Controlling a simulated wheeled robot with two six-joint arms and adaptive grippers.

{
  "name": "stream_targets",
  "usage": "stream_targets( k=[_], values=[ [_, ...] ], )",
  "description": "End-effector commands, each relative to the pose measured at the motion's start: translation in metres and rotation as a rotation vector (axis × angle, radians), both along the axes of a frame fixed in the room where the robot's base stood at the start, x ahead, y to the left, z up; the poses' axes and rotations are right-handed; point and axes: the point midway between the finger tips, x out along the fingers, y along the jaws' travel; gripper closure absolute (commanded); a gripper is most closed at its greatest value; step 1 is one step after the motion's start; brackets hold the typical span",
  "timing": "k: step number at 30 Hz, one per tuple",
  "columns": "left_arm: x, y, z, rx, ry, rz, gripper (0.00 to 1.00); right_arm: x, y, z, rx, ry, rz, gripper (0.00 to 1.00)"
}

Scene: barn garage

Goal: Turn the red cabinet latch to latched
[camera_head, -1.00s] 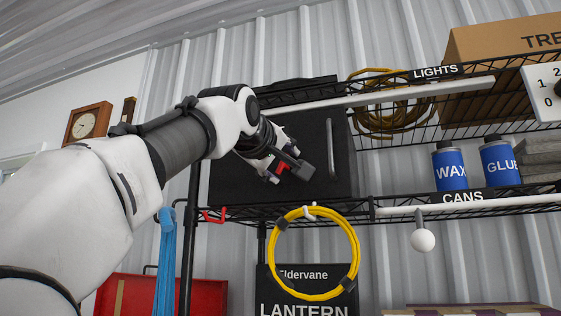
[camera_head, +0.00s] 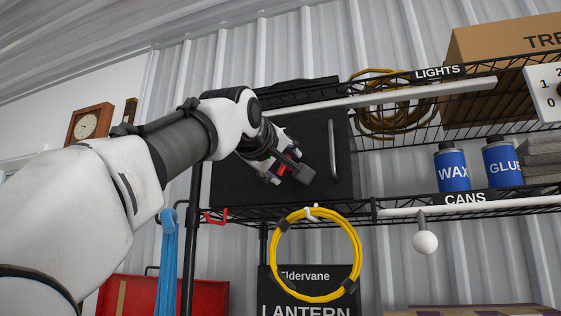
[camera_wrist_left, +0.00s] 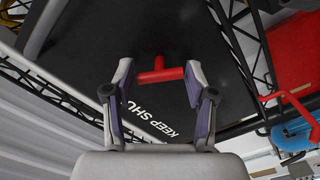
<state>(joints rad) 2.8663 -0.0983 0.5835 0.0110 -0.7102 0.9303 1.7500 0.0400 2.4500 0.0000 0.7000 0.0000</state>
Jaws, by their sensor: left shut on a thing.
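The black cabinet (camera_head: 310,130) stands on the wire shelf, with a grey vertical handle (camera_head: 333,145) on its front. The red latch (camera_wrist_left: 160,73) on the cabinet front shows in the left wrist view as a red bar with a short stem. My left gripper (camera_head: 279,175) is at the cabinet front, its fingers (camera_wrist_left: 158,80) on either side of the bar and shut on it. In the head view the fingers hide most of the latch. White lettering "KEEP SHU" (camera_wrist_left: 152,122) is on the cabinet, its end hidden by a finger. My right gripper is not in view.
A yellow cable coil (camera_head: 316,252) hangs below the cabinet, and a red hook (camera_head: 214,217) is on the shelf edge to its left. Blue cans (camera_head: 451,169) stand on the shelf at right. A white ball knob (camera_head: 425,243) hangs below.

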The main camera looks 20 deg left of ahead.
Motion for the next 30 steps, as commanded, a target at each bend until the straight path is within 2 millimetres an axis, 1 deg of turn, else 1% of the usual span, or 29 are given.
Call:
stream_targets(
  k=[5,11,21,30],
  values=[
    [0.0,0.0,0.003,0.039,-0.006,0.0,0.79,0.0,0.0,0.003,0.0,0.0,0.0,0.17],
    [0.0,0.0,0.004,0.144,-0.008,0.0,0.79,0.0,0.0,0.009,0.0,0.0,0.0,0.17],
    [0.0,0.0,0.004,0.451,-0.018,0.002,0.79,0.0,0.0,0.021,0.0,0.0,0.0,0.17],
    [0.0,-0.001,0.002,0.73,-0.028,0.002,0.79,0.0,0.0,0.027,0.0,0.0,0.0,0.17]
  ],
)
